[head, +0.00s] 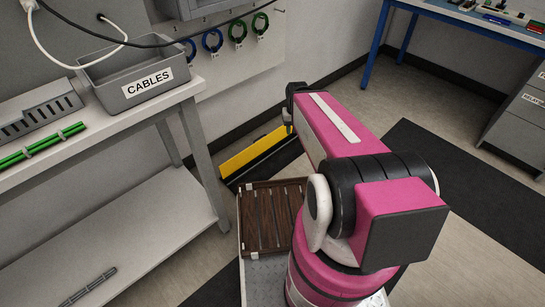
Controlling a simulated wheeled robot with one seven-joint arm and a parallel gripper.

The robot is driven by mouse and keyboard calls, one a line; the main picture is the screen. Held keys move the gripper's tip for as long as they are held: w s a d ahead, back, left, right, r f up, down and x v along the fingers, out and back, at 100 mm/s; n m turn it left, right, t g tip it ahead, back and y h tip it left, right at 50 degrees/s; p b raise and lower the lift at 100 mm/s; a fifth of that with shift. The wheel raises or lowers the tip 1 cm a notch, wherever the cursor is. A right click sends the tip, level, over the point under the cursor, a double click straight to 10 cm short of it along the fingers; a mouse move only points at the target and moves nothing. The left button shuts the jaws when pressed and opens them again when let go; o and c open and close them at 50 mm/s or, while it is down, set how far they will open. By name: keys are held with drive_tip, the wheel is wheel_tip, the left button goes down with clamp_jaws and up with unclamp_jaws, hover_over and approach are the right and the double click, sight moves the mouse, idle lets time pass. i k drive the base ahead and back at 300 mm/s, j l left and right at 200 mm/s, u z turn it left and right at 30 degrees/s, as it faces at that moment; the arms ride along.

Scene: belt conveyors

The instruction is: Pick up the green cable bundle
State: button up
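Two green cable coils (237,32) also hang on the wall panel at the back. My gripper (290,104) is a dark shape at the far end of my pink arm, mostly hidden by it. It is well to the right of the bench, apart from the bundle.
A grey bin labelled CABLES (130,98) stands on the bench (120,125), with a slotted grey duct (38,108) beside it. A lower shelf (130,235) holds a grey bundle (88,287). A blue-legged table (470,17) and drawers (522,125) stand at the right.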

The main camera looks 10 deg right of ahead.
sight(26, 151)
drive_tip(key=k+j, duration=0.1)
drive_tip(key=k+j+u, duration=0.15)
drive_tip(key=u, duration=0.25)
drive_tip(key=k+j+u, duration=0.15)
drive_tip(key=u, duration=1.65)
drive_tip(key=k+l+z, duration=0.1)
drive_tip(key=z, duration=0.3)
drive_tip(key=l+z, duration=0.25)
drive_tip(key=z, duration=0.15)
drive_tip(key=l+z, duration=0.3)
drive_tip(key=l, duration=0.25)
drive_tip(key=k+j, duration=0.1)
drive_tip(key=j, duration=0.15)
drive_tip(key=j+u, duration=0.1)
drive_tip(key=j, duration=0.15)
drive_tip(key=k, duration=0.05)
